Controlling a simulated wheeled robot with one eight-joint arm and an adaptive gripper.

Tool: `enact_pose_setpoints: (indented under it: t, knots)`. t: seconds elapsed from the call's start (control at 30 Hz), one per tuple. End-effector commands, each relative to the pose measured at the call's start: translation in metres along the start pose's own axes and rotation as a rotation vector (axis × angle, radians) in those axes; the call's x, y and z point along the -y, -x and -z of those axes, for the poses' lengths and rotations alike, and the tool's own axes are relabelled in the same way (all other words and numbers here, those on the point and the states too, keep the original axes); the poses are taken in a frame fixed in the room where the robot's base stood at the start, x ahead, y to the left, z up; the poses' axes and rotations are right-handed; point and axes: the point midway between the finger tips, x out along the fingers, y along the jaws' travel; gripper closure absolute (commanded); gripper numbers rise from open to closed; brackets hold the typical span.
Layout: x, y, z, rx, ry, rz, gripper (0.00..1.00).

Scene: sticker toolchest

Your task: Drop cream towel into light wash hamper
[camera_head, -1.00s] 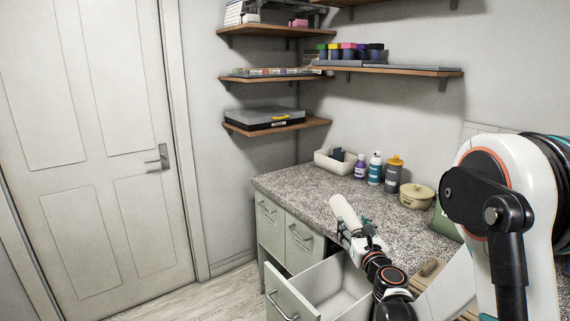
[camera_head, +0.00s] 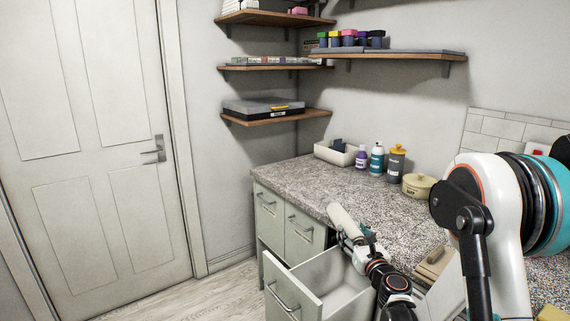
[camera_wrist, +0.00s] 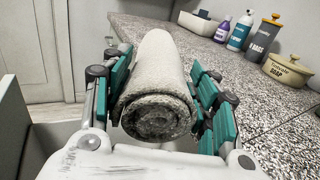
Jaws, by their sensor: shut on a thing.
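A rolled cream towel (camera_wrist: 161,80) fills the middle of the wrist view, its spiral end facing the camera. My gripper (camera_wrist: 162,95) is shut on it, with teal pads on both sides of the roll. In the head view the towel (camera_head: 344,220) sticks out from my gripper (camera_head: 358,240) above the open drawer, near the speckled counter's front edge. The open drawer (camera_head: 300,291) is pale and looks empty where its inside shows; my arm hides part of it. I cannot see anything marked as a light wash hamper.
The speckled counter (camera_head: 310,184) holds a white bin (camera_head: 335,153), several bottles (camera_head: 377,160) and a cream pot (camera_head: 418,186) at the back. Shelves hang above. Floor is clear by the door (camera_head: 95,150).

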Motion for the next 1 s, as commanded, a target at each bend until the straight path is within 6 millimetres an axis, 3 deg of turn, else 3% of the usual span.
enact_pose_setpoints:
  t: [0.27,0.3,0.4,0.77,1.0]
  knots:
    - [0.000,0.000,0.002,0.000,0.000,0.000,0.74]
    - [0.000,0.000,0.002,0.000,0.000,0.000,0.39]
    - [0.000,0.000,0.002,0.000,0.000,0.000,0.22]
    - [0.000,0.000,0.001,0.000,0.000,0.000,0.22]
    - [0.000,0.000,-0.020,0.000,0.000,0.000,0.22]
